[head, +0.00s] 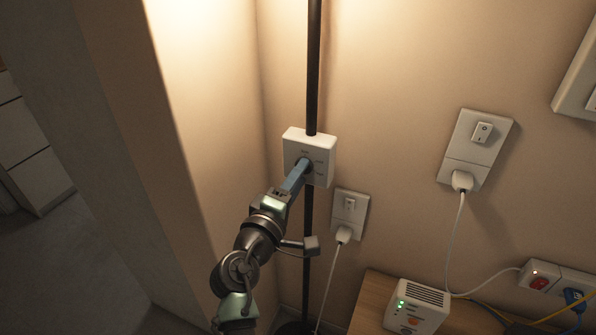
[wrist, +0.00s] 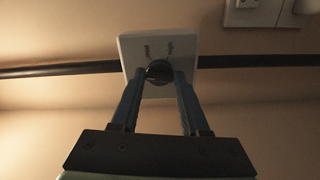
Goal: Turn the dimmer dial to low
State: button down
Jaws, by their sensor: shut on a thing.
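The dimmer is a white box (head: 322,149) mounted on a black lamp pole, with small grey marks on its face that I cannot read. In the wrist view the dimmer box (wrist: 129,48) carries a dark round dial (wrist: 159,72). My gripper (wrist: 160,78) has its two blue fingers on either side of the dial, shut on it. In the head view my gripper (head: 303,166) reaches the face of the box and hides the dial. The dial's setting cannot be read.
The black pole (head: 314,60) runs upright near the wall corner. A wall switch with a plugged-in cable (head: 349,212) is just right of my arm. Another switch plate (head: 475,148) is further right. A white device (head: 417,306) stands on a wooden surface (head: 371,300) below.

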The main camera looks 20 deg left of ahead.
jog(key=shift+n+p, duration=0.3)
jog(key=shift+n, duration=0.4)
jog(key=shift+c, duration=2)
grip_release()
jog(key=s, duration=1.3)
jog(key=shift+a, duration=0.25)
